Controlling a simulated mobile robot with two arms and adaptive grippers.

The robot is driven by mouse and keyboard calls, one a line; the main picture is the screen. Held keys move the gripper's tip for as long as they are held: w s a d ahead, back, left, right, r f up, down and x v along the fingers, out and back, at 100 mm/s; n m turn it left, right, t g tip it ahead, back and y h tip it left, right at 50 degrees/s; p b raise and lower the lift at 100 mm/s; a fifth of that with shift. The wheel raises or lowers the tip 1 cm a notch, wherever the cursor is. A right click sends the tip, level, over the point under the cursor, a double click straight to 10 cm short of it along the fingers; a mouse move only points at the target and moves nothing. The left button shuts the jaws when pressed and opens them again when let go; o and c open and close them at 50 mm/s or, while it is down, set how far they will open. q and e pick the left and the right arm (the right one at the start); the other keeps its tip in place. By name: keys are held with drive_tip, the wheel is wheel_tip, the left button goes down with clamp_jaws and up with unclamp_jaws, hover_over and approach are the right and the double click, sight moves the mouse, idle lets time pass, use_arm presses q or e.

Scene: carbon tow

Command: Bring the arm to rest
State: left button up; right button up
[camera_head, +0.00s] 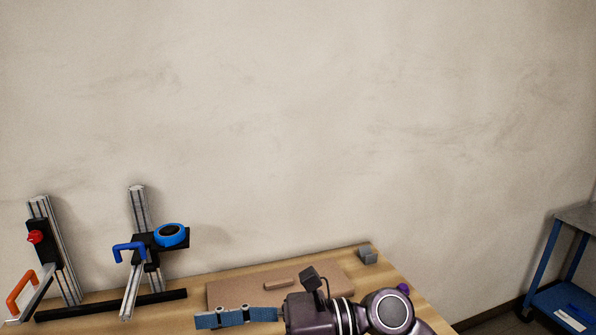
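My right arm comes in at the bottom right, over the wooden table (180,311). Its gripper (237,317) points left, with blue fingers at the bottom edge of the picture, in front of a brown board. The fingers are seen from the side and overlap, so I cannot tell whether they are open or shut. I see nothing clearly held. My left arm and gripper are out of view.
Two metal-profile stands rise at the left, one with a red knob (34,237) and one with a blue round part (170,235). A brown board (335,285) lies behind my gripper. A small grey block (368,256) sits at the back corner. A blue cart (548,265) stands right.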

wheel_tip(320, 180, up, 7)
drive_tip(key=w+d+m+t+y, duration=0.2)
drive_tip(key=m+t+y, duration=0.2)
drive_tip(key=m, duration=0.2)
drive_tip(key=w+d+m+t+h, duration=0.9)
drive_tip(key=d+m+t, duration=0.4)
drive_tip(key=m+t, duration=0.7)
drive_tip(key=d+f+m+g+h, duration=0.3)
drive_tip(key=d+f+m+h, duration=0.3)
drive_tip(key=d+f+m, duration=0.4)
drive_tip(key=d+f+m+g+h, duration=0.4)
drive_tip(key=d+f+m+h, duration=0.15)
drive_tip(key=f+m, duration=0.5)
drive_tip(key=s+d+f+m+g, duration=0.1)
drive_tip(key=s+f+m+g, duration=0.1)
drive_tip(key=s+f+g, duration=0.7)
drive_tip(key=s+d+f+m+g, duration=0.25)
drive_tip(key=s+f, duration=0.95)
drive_tip(key=s, duration=0.6)
wheel_tip(320, 180, down, 26)
drive_tip(key=s+a+g, duration=0.1)
drive_tip(key=g, duration=0.1)
drive_tip(key=s+d+f, duration=0.3)
drive_tip(key=s+f, duration=1.3)
drive_tip(key=s, duration=0.1)
drive_tip(key=shift+s+f+n+g+h, duration=0.15)
drive_tip(key=shift+s+n+g+h, duration=0.05)
drive_tip(key=shift+n+g+h, duration=0.2)
